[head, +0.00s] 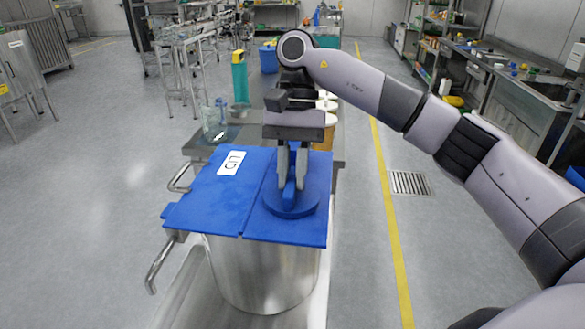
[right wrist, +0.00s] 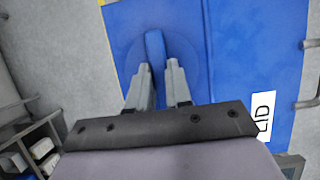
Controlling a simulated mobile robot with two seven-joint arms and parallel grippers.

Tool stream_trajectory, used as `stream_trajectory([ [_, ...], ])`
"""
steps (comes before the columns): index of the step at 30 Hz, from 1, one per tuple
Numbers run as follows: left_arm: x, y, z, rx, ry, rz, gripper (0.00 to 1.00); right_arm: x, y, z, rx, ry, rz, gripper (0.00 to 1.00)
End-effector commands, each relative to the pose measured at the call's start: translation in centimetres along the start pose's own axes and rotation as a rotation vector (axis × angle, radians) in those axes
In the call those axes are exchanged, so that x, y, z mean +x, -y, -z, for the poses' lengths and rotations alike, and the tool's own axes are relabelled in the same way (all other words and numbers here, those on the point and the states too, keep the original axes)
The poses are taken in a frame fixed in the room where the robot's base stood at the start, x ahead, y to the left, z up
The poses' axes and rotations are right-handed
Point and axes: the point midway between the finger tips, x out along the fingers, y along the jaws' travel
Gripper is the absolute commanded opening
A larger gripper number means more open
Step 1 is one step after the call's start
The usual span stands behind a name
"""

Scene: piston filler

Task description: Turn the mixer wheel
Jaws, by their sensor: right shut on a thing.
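The blue mixer wheel (head: 291,203) is a round disc with an upright grip bar, set on the right part of the blue lid (head: 222,203) marked "LID". The lid lies on a steel pot (head: 262,275). My right gripper (head: 292,180) points down over the wheel, its fingers on either side of the bar, shut on it. In the right wrist view the wheel's bar (right wrist: 155,50) shows between the fingertips (right wrist: 158,78), and part of it is hidden by them. My left gripper is not in view.
Behind the lid stand a clear jug (head: 214,122), a yellow-and-teal bottle (head: 239,76) and orange containers partly hidden by my right arm. A bent metal handle (head: 160,262) sticks out on the left. Open floor lies on both sides.

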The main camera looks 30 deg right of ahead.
Motion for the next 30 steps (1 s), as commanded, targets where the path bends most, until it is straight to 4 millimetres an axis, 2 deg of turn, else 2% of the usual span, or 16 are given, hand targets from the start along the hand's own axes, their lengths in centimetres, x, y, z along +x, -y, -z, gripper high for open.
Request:
stream_trajectory([
  [9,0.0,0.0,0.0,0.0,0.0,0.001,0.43,-0.2,0.0,0.0,0.0,-0.005,0.004,0.0],
  [10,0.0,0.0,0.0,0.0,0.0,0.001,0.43,-0.2,0.0,0.0,0.0,-0.005,0.004,0.22],
  [12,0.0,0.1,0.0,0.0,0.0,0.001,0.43,-0.2,0.0,0.0,0.0,-0.004,0.004,0.45],
  [23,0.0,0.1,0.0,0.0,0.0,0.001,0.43,-0.3,0.0,0.0,0.001,-0.003,0.002,0.45],
  [30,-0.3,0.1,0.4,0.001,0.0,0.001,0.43,-2.9,0.0,-0.1,0.002,-0.006,0.004,0.45],
])
